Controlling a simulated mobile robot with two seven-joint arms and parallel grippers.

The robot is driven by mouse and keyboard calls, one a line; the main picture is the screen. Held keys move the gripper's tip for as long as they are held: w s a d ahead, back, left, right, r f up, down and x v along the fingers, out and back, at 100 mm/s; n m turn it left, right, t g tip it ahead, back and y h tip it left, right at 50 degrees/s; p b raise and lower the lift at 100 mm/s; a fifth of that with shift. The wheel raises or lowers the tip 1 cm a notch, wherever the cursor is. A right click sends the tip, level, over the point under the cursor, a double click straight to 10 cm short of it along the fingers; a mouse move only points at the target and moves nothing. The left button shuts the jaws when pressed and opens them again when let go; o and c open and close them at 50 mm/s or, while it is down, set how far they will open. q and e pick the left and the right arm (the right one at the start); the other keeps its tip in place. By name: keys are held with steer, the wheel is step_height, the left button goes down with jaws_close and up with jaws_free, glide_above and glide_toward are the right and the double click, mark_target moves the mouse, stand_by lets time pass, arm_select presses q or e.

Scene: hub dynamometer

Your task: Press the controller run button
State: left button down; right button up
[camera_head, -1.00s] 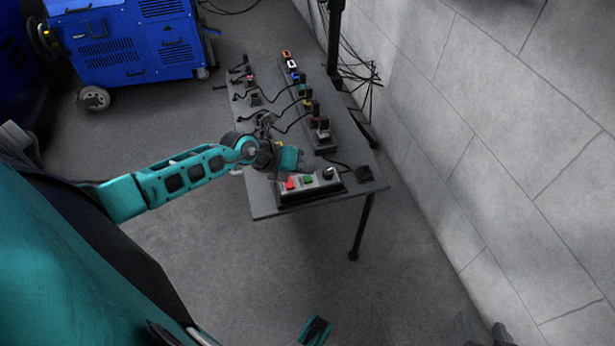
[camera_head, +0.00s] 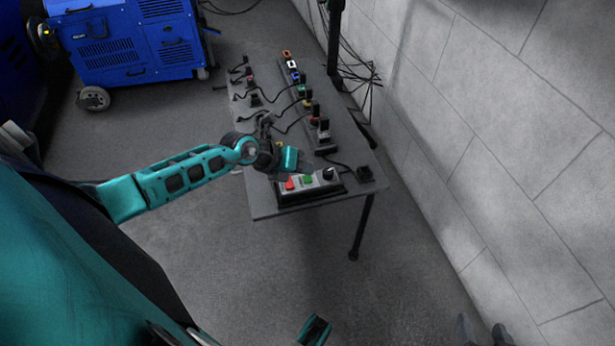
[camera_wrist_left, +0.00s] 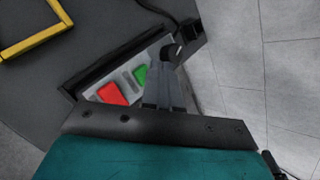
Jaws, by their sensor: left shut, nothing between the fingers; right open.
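The controller (camera_head: 318,187) is a grey box with a black base at the near edge of the table. It carries a red button (camera_head: 290,184), a green button (camera_head: 307,179) and a black knob (camera_head: 328,174). My left gripper (camera_head: 309,171) is shut and empty just above the box's far side. In the left wrist view its fingertips (camera_wrist_left: 168,66) appear between the green button (camera_wrist_left: 140,76) and the knob (camera_wrist_left: 172,52); contact cannot be told. The red button (camera_wrist_left: 112,94) lies further left there. My right gripper (camera_head: 484,331) shows only as two separated dark fingertips at the bottom edge, away from the table.
The grey table (camera_head: 258,203) carries a long power strip (camera_head: 322,137) with several coloured plugs and loose cables. A small black block (camera_head: 364,174) sits right of the controller. A pale wall (camera_head: 480,150) stands to the right. Floor is clear in front.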

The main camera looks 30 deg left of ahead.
mark_target(304, 179)
arm_select(q)
steer(key=shift+f, duration=0.15)
stand_by(0.5)
steer(key=shift+f, duration=0.3)
steer(key=shift+f+b, duration=0.35)
steer(key=shift+f, duration=0.15)
stand_by(0.8)
steer(key=shift+r, duration=0.1)
steer(key=shift+r+p, duration=0.8)
steer(key=shift+p, duration=0.35)
step_height(304, 179, up, 5)
steer(key=p, duration=0.5)
steer(key=shift+r+p, duration=0.1)
steer(key=shift+p, duration=0.3)
